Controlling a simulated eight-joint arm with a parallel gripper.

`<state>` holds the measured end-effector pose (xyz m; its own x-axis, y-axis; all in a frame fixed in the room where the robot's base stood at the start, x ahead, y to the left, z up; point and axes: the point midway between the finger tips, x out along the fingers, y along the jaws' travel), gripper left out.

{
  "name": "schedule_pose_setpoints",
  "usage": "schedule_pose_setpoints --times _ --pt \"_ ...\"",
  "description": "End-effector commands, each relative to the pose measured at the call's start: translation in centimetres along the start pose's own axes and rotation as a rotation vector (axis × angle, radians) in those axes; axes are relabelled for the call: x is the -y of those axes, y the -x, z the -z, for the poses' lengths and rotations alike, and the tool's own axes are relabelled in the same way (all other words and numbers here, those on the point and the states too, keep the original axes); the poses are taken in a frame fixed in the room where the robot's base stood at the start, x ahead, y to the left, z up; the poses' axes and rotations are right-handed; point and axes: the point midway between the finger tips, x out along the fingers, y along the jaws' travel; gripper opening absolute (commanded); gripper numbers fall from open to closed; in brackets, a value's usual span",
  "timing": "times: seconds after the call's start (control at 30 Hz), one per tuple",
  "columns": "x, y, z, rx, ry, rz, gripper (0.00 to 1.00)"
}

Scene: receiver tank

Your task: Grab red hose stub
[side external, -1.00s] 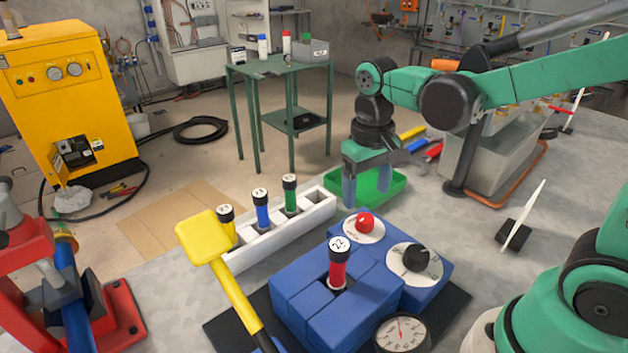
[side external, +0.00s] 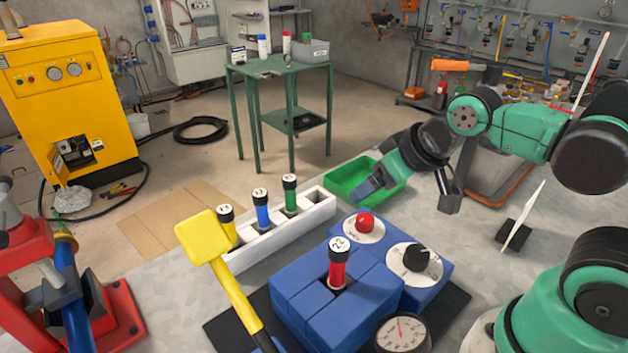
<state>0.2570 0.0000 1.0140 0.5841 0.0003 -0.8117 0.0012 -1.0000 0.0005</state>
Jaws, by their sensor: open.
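The red hose stub (side external: 337,270) stands upright in the blue block assembly (side external: 300,302), with a black cap marked 22 on top. My gripper (side external: 408,202) is open and empty. It is tilted, with its two fingers spread, up and to the right of the red stub and apart from it. One finger shows in front of the green tray, the other to the right of it. Nothing hides the cap of the red stub; its lower end is hidden inside the block.
A white rack (side external: 290,225) holds yellow, blue and green stubs. A red knob (side external: 365,223) and a black dial (side external: 416,257) sit on the blue block. A yellow mallet (side external: 215,247), a gauge (side external: 402,334) and a green tray (side external: 350,172) are nearby.

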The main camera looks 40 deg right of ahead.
Motion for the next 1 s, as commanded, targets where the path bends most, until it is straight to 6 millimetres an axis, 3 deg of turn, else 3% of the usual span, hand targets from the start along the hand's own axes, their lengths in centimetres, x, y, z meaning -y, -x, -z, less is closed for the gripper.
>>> schedule_pose_setpoints --times 0.47,0.57,0.67,0.77,0.9,1.0 --pt "0.0 0.0 0.0 0.003 -0.002 0.0 0.69" --pt "0.1 -0.2 -0.3 0.031 -0.07 0.018 0.69" --pt "0.7 -0.8 -1.1 0.138 -0.312 0.083 0.69" --pt "2.1 -1.2 -2.3 0.336 -0.703 0.186 0.69" --pt "4.5 -0.6 -2.9 0.702 -1.232 0.324 0.69" --pt "5.5 0.5 -2.8 0.963 -1.481 0.387 0.69"
